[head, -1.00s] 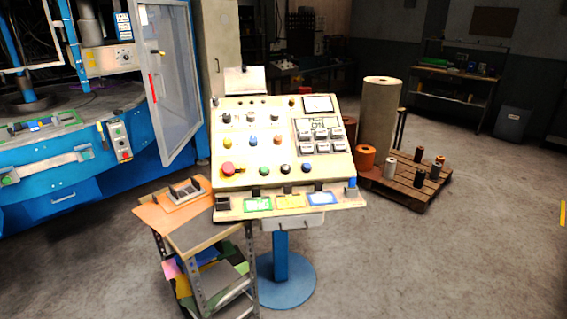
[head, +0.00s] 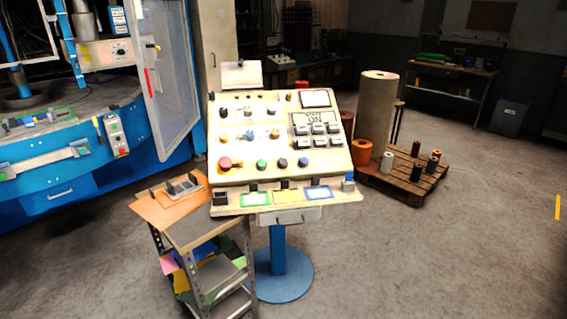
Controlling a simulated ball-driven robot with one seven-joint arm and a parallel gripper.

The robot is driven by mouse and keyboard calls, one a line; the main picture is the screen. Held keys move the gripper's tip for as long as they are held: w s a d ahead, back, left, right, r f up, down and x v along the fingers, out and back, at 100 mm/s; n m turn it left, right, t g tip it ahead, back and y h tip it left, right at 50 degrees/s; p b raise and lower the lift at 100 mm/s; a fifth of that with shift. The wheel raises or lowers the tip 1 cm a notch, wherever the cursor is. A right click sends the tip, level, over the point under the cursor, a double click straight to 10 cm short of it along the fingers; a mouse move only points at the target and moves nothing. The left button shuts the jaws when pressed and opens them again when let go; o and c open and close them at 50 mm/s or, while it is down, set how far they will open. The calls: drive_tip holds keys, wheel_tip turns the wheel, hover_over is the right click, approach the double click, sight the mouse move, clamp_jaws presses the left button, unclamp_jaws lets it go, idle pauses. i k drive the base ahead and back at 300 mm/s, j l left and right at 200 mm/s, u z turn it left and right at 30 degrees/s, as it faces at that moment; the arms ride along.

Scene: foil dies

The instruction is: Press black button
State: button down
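A cream sloped control panel (head: 286,179) stands on a blue pedestal in the middle of the head view. Its lowest row of controls has a red mushroom button (head: 225,163) at left, then a green button (head: 261,165), a black button (head: 282,163) and a blue button (head: 303,162). The black button lies between the green and blue ones, and nothing covers it. Dark knobs sit in the top row. My gripper is not in view.
A small stepped cart (head: 201,232) stands against the panel's front left. A blue machine (head: 60,190) with an open door (head: 172,85) fills the left side. A wooden pallet (head: 398,180) with spools stands behind right. The floor is clear in front and at right.

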sight(282, 162)
drive_tip(key=u, duration=0.3)
drive_tip(key=i+l+u, duration=0.95)
drive_tip(key=i+l, duration=0.7)
drive_tip(key=l, duration=0.2)
drive_tip(key=i+l+u, duration=0.1)
drive_tip(key=i+l, duration=0.2)
drive_tip(key=l, duration=0.2)
